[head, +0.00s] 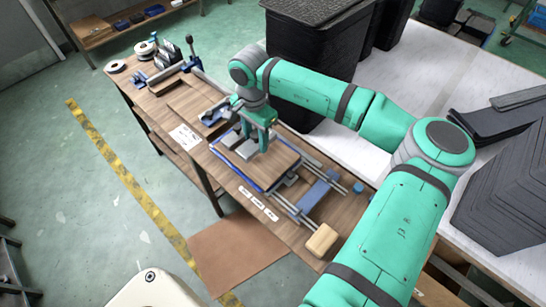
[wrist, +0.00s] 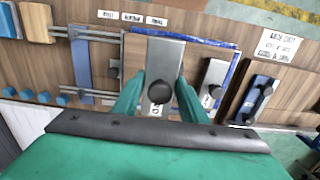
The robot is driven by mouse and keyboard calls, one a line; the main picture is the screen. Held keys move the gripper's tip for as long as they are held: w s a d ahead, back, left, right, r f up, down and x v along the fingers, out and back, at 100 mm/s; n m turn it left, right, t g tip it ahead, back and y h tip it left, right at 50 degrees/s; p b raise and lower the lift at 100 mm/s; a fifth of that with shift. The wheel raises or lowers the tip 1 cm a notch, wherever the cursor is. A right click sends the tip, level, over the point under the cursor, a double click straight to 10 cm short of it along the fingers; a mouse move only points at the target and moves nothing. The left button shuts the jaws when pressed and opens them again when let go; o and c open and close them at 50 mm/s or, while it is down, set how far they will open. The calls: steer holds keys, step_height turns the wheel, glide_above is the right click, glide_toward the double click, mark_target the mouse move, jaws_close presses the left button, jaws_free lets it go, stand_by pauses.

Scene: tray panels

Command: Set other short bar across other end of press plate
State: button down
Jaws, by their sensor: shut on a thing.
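My gripper (head: 263,142) is over the press plate, fingers pointing down. In the wrist view my gripper (wrist: 158,98) is shut on a grey short bar (wrist: 165,55) with a black knob. The bar lies across the view above the wooden press plate (wrist: 133,50); whether it touches the plate I cannot tell. The press plate also shows in the head view (head: 275,163), with blue edging. Another grey short bar (wrist: 214,75) with a black knob lies at the plate's right end in the wrist view. It shows at the far left in the head view (head: 230,138).
A sliding-rail fixture with a blue crosspiece (head: 315,195) and a wooden block (head: 322,240) lies at the near end. A blue piece with a black knob (wrist: 257,100) sits beyond the plate. Several blue caps (wrist: 43,97) line the bench edge. Black bins (head: 310,45) stand behind.

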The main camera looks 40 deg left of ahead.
glide_above(275, 166)
steer(key=f, duration=0.6)
steer(key=shift+a, duration=0.2)
steer(key=shift+w+d+f, duration=0.1)
steer(key=shift+d+f, duration=0.1)
steer(key=shift+f, duration=1.5)
steer(key=shift+f, duration=0.1)
steer(key=c, duration=1.4)
jaws_free()
steer(key=shift+o, duration=0.2)
step_height(275, 166, up, 12)
